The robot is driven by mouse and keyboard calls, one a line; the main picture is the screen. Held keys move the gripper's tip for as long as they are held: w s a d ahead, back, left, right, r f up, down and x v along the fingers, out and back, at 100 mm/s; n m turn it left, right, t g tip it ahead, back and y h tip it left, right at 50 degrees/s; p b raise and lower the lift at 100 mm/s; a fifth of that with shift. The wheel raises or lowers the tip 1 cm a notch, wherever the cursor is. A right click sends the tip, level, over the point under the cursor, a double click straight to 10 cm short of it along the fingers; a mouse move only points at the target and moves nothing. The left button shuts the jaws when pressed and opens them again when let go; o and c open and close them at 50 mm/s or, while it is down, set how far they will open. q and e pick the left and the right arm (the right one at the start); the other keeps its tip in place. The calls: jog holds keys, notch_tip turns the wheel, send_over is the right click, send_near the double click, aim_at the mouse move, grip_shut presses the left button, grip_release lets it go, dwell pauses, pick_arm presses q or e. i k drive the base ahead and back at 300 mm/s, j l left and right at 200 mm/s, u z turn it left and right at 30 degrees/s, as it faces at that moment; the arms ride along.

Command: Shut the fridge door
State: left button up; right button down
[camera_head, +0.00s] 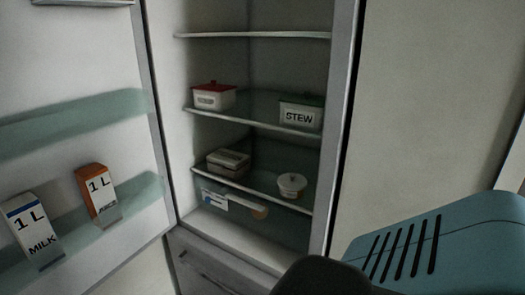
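The fridge (340,130) stands open in front of me, with its lit shelves showing. Its door (70,75) is swung wide open to the left, and its inner side with shelves faces me. A milk carton (33,230) and an orange-and-white juice carton (98,193) stand on the door's lower shelf. A teal and black part of my own body fills the lower right corner. No gripper fingers show in this view.
Inside are a red-lidded container (213,97), a stew box (300,113), a grey box (229,162) and a small white tub (291,184). A closed drawer (215,270) is below. A plain pale surface (430,100) is at right.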

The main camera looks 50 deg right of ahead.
aim_at(77, 91)
jog(key=z, duration=1.2)
jog(key=i+l+z, duration=0.1)
jog(key=z, duration=0.55)
jog(key=i, duration=0.6)
